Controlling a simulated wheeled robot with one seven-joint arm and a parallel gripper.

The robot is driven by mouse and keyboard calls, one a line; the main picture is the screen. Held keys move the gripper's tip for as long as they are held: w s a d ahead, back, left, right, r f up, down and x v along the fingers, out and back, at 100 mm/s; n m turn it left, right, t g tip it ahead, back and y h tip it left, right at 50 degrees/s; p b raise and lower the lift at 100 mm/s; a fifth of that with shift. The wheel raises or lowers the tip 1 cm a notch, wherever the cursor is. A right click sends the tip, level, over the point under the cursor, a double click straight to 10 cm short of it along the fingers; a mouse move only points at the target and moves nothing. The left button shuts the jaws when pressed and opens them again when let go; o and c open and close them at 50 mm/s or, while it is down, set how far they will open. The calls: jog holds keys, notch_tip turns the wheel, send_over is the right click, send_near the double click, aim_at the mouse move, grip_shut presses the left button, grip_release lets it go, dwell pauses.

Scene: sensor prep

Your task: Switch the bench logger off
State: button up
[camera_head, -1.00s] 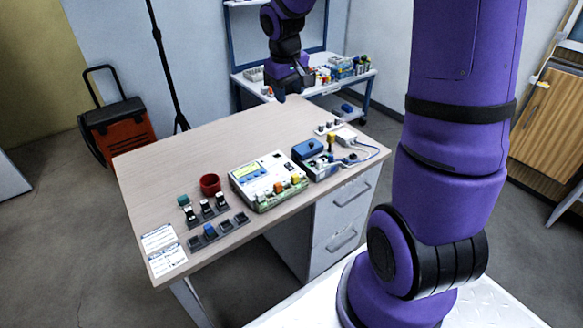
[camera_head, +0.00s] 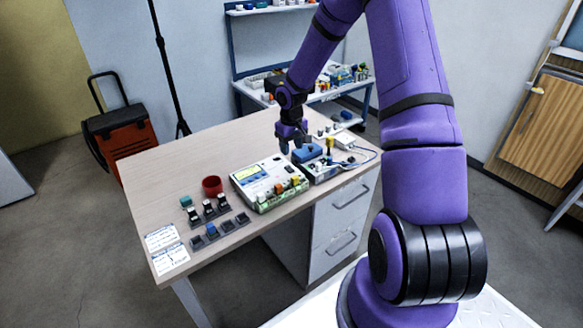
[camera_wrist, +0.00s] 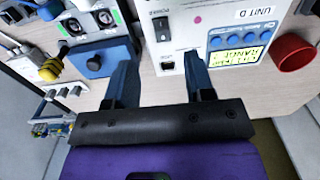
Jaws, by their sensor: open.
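The bench logger appears to be the white unit (camera_head: 270,182) on the desk, with a lit yellow-green display and terminals along its front edge. In the wrist view the white unit (camera_wrist: 208,15) is marked "UNIT D". Its black rocker switch (camera_wrist: 162,28), under the word POWER, lies beyond the gap between my fingers; which side is pressed is too small to tell. My gripper (camera_head: 291,145) is above the desk, just behind the unit and beside the blue box. In the wrist view my gripper (camera_wrist: 162,75) is open and empty, apart from the switch.
A blue-topped device (camera_head: 307,154) with cables stands close right of the unit. A red cup (camera_head: 212,186) stands to its left, with rows of small switches or connectors in front. Printed cards (camera_head: 166,248) lie at the left corner. The desk's back left (camera_head: 195,155) is clear.

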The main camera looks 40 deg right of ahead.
aim_at(291, 171)
notch_tip(291, 171, down, 9)
jog(key=shift+r, duration=0.1)
dwell(0.3)
